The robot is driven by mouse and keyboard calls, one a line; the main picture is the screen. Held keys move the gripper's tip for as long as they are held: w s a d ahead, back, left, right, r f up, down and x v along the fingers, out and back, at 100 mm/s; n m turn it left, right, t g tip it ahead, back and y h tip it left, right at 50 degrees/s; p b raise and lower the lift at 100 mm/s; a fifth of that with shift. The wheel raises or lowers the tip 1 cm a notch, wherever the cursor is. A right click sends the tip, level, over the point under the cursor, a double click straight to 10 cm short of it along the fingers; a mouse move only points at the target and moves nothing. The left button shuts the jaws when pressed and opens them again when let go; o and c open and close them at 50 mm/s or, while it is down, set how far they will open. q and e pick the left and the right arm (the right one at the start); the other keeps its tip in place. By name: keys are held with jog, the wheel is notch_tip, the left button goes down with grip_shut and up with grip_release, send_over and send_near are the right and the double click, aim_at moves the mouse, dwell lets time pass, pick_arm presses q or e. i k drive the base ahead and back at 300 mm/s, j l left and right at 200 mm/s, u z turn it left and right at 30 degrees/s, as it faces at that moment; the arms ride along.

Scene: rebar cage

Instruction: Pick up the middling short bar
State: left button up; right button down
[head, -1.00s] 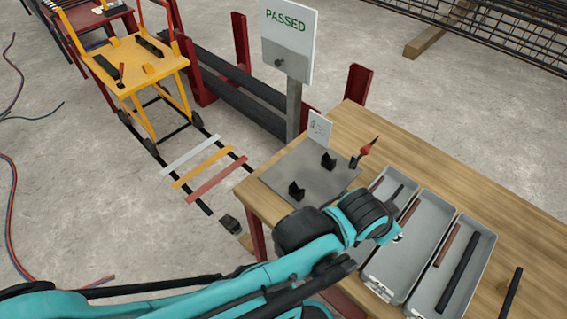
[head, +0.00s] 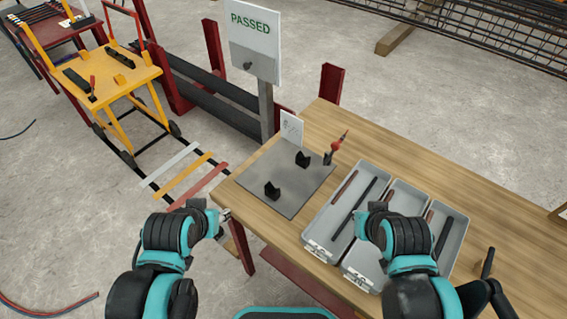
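Grey trays stand side by side on the wooden table. The left tray (head: 318,231) holds a short reddish-brown bar (head: 344,187) and a longer dark bar (head: 354,207). The middle tray (head: 357,276) shows part of a reddish bar (head: 389,195). The right tray (head: 459,239) holds a dark bar (head: 444,238) and a reddish bar, partly hidden by my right arm. I cannot tell which is the middling short bar. My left gripper (head: 226,214) is beside the table's left edge, apart from the bars. My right gripper (head: 358,222) is over the trays; its fingers are too small to read.
A grey plate (head: 290,200) with two black V-shaped rests (head: 272,191) lies left of the trays. A red-tipped tool (head: 337,146) stands at its corner. A "PASSED" sign (head: 253,35) rises behind. Wood behind the trays is clear.

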aim_at(485, 272)
jog(key=z, duration=2.25)
jog(key=i+j+u, duration=0.1)
jog(key=u, duration=0.25)
jog(key=j, duration=0.15)
